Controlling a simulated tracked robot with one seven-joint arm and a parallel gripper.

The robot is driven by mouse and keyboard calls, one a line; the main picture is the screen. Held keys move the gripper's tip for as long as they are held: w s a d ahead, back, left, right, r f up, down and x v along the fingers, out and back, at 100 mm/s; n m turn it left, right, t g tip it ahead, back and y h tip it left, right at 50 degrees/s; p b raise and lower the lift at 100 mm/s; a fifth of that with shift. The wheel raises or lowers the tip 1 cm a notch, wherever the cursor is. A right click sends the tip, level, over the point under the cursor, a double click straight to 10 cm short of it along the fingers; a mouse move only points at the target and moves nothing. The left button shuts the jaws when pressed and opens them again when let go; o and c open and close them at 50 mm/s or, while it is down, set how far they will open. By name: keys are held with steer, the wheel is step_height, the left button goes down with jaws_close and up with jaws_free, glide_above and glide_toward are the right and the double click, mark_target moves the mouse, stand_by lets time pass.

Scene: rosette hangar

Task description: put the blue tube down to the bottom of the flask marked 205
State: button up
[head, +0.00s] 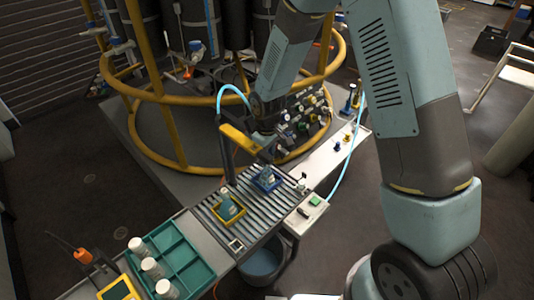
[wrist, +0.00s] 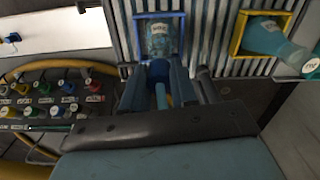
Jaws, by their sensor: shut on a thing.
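A clear flask (wrist: 158,38) with bluish contents and a label too small to read stands in a blue frame (wrist: 182,28) on the conveyor; in the head view it is the blue-framed flask (head: 267,179). A second flask (wrist: 265,37) stands in a yellow frame (wrist: 236,44). My gripper (wrist: 158,90) is shut on the light blue tube (wrist: 160,97), right by the mouth of the blue-framed flask. A dark blue collar (wrist: 158,71) lies between flask and fingers. How far the tube's tip is inside is hidden. My gripper in the head view (head: 267,150) is above that flask.
A yellow-railed rig (head: 175,140) with a panel of coloured valves (head: 305,115) stands behind. A teal tray (head: 180,250) and white jars (head: 150,268) are front left. A yellow arm on a dark post (head: 238,138) stands close left of my gripper.

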steer(key=o, duration=1)
steer(key=shift+o, duration=0.5)
steer(key=o, duration=0.5)
steer(key=shift+r, duration=0.1)
steer(key=shift+r, duration=2.9)
